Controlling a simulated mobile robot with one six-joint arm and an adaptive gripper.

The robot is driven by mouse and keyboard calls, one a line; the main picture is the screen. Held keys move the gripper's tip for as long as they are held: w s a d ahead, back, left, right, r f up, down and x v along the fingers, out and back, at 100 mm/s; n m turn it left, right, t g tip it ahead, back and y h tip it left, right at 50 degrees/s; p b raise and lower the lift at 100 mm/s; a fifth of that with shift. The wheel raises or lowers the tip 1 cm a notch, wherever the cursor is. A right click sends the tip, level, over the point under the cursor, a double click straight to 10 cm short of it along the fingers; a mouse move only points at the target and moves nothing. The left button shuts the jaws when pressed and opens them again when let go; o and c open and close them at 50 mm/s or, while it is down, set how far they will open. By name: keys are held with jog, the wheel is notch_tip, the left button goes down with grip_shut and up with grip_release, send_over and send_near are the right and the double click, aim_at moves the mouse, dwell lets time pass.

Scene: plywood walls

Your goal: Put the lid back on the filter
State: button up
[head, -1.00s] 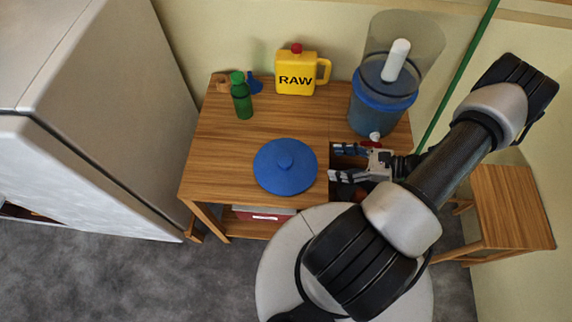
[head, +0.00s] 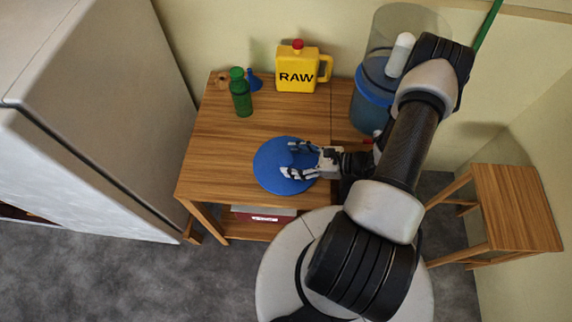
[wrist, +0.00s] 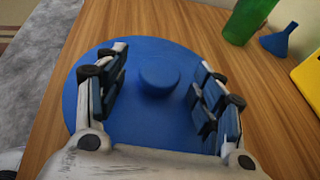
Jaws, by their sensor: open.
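The blue round lid (head: 268,180) lies flat on the wooden table, with its knob up. In the wrist view the lid (wrist: 150,118) fills the middle, and its knob (wrist: 159,74) sits between my fingers, a little beyond the fingertips' centre line. My gripper (head: 291,160) is open over the lid; in the wrist view its two fingers (wrist: 158,82) stand apart on either side of the knob, with gaps on both sides. The filter (head: 372,95), a clear tank with a blue band and a white cartridge, stands open at the back right, partly hidden by my arm.
A yellow RAW jug (head: 297,72), a green bottle (head: 240,93) and a small blue funnel (head: 254,82) stand at the back of the table (head: 215,150). A wooden stool (head: 510,205) is at the right, a white cabinet (head: 100,90) at the left.

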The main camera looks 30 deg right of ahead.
jog(key=shift+w+a, duration=0.15)
jog(key=shift+c, duration=0.5)
jog(key=c, duration=1.2)
jog(key=shift+o, duration=0.2)
jog(key=shift+r, duration=0.1)
